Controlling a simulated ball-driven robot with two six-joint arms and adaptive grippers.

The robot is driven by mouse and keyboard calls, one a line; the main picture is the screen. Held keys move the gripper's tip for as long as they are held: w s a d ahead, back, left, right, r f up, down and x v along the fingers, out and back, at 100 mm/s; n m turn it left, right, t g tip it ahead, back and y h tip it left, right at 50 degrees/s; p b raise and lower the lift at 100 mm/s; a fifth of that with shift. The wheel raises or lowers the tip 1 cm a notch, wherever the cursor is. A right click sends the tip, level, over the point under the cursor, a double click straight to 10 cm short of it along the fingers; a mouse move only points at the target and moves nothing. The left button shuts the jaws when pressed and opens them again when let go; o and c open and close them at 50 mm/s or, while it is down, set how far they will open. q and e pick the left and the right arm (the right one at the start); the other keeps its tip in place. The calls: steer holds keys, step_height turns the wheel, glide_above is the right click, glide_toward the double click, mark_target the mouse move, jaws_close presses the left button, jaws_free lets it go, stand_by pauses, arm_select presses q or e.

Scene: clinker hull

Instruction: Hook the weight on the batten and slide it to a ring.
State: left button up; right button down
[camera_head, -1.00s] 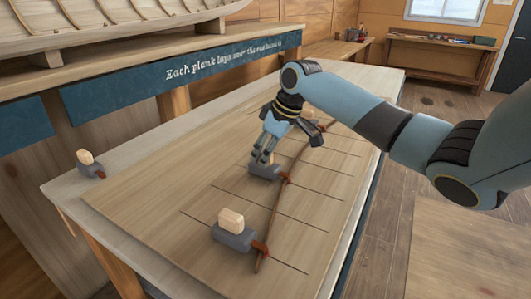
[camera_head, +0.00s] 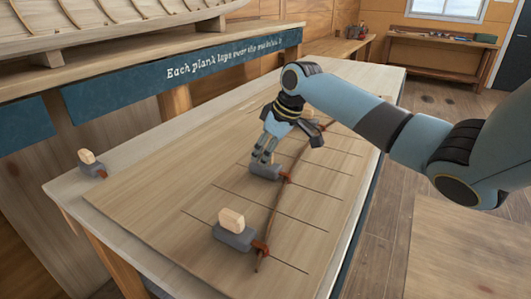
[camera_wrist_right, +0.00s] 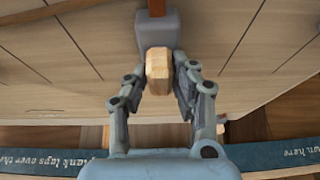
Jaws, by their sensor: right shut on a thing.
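A thin brown batten (camera_head: 274,212) lies bent along the wooden board, across several dark lines. My right gripper (camera_head: 264,157) is shut on the pale wooden block (camera_wrist_right: 158,70) of a grey weight (camera_head: 266,173). This weight's rust-coloured hook (camera_head: 287,177) is at the batten; the weight appears to rest on the board. In the right wrist view the grey body (camera_wrist_right: 158,28) lies just beyond the fingertips. A nearer weight (camera_head: 233,236) has its hook at the batten's near end. Another weight (camera_head: 88,159) stands at the table's left edge. No rings can be made out. My left gripper is not in view.
Part of another weight (camera_head: 308,113) shows behind my right gripper. A ledge with a lettered blue panel (camera_head: 130,87) and a hull (camera_head: 100,22) stands along the table's far left side.

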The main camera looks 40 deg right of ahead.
steer(key=shift+w, duration=0.1)
stand_by(0.6)
steer(key=c, duration=1)
jaws_free()
steer(key=shift+f, duration=0.1)
steer(key=v, duration=1.2)
step_height(320, 180, up, 7)
steer(key=p, duration=0.9)
glide_above(282, 172)
steer(key=shift+a, duration=0.1)
